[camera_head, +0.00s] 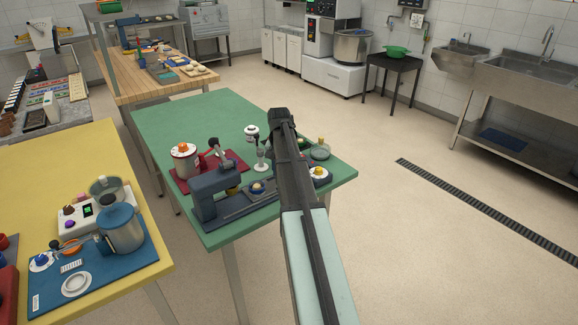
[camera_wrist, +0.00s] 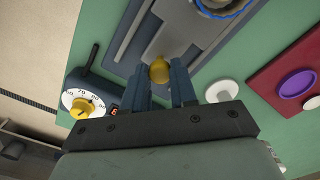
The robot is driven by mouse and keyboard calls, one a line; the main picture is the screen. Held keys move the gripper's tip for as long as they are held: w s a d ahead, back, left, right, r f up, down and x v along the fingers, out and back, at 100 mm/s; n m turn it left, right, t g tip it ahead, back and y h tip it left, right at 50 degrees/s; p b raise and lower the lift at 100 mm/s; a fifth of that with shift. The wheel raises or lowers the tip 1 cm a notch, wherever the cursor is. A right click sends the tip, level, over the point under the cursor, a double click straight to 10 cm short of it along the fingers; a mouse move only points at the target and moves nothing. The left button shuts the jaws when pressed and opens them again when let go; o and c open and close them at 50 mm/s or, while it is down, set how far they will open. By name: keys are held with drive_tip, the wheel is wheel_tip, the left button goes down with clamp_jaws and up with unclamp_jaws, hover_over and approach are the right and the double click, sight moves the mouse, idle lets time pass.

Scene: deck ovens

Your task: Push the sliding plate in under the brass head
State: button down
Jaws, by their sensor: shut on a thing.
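The sliding plate (camera_wrist: 171,35) is a grey slab on the dark blue-grey base of the press (camera_head: 205,192). A blue ring (camera_wrist: 225,12) lies on it, with a dough-coloured piece inside that also shows in the head view (camera_head: 257,187). The brass head (camera_head: 232,189) shows partly beneath the press's arm, to the left of the ring. My gripper (camera_wrist: 161,80) is shut on the plate's brass knob (camera_wrist: 160,70), with one dark finger on each side. In the head view, my arm hides the fingers and knob.
A white dial with a yellow knob (camera_wrist: 83,106) stands beside the base. A red mat (camera_head: 205,170) holds a white pot with an orange top (camera_head: 185,160). A white-topped stand (camera_head: 252,132) is behind the press. The green table (camera_head: 180,115) is clear at its far left.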

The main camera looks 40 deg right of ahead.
drive_tip(key=a, duration=1)
drive_tip(key=c, duration=1)
unclamp_jaws()
drive_tip(key=shift+o, duration=0.6)
drive_tip(key=shift+r, duration=0.3)
wheel_tip(320, 180, up, 13)
drive_tip(key=shift+r, duration=0.1)
